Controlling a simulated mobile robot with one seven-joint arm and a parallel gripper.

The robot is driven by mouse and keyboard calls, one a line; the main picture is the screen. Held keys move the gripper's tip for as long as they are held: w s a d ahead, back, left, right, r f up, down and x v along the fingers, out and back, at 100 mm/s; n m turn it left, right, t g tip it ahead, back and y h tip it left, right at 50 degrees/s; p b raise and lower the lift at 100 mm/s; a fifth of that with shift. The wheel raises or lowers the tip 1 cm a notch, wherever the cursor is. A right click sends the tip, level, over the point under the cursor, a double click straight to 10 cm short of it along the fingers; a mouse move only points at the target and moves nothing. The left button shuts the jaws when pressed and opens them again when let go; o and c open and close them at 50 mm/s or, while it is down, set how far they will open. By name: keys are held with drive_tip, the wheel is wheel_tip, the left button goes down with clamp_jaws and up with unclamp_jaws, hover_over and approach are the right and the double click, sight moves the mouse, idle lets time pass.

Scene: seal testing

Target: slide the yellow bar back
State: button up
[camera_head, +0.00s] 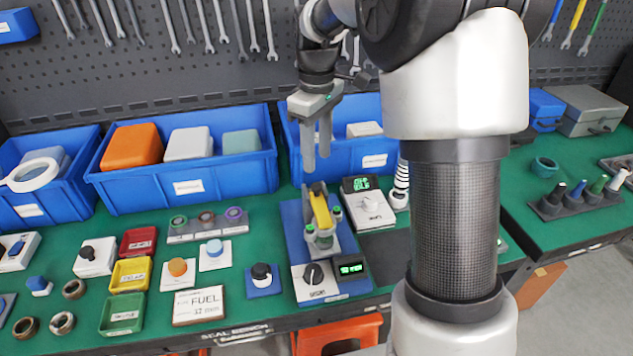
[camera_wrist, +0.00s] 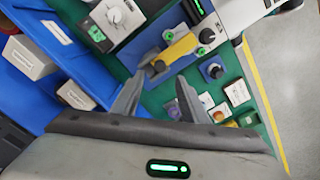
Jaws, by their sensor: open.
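The yellow bar (camera_head: 321,211) stands out on a blue-based test fixture (camera_head: 294,232) at the middle of the green bench. Its far end has a dark part, and green-topped pieces sit around its near end. In the wrist view the yellow bar (camera_wrist: 180,49) lies beyond my fingertips, with a dark round end toward me. My gripper (camera_head: 316,163) points down above the far end of the fixture, apart from the bar. It is open, with nothing between its fingers; the spread fingers (camera_wrist: 162,76) also show in the wrist view.
A black dial (camera_head: 313,273) and a green-lit display (camera_head: 351,268) sit at the fixture's near end. A white-knobbed device (camera_head: 370,207) stands close on its right. Blue bins (camera_head: 188,187) line the back. Small blocks and trays cover the bench to the left.

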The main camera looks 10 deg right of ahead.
sight(317, 185)
wheel_tip(317, 185, down, 8)
drive_tip(key=shift+r+b, duration=0.1)
drive_tip(key=shift+b, duration=0.35)
clamp_jaws()
drive_tip(key=shift+w+r, duration=0.1)
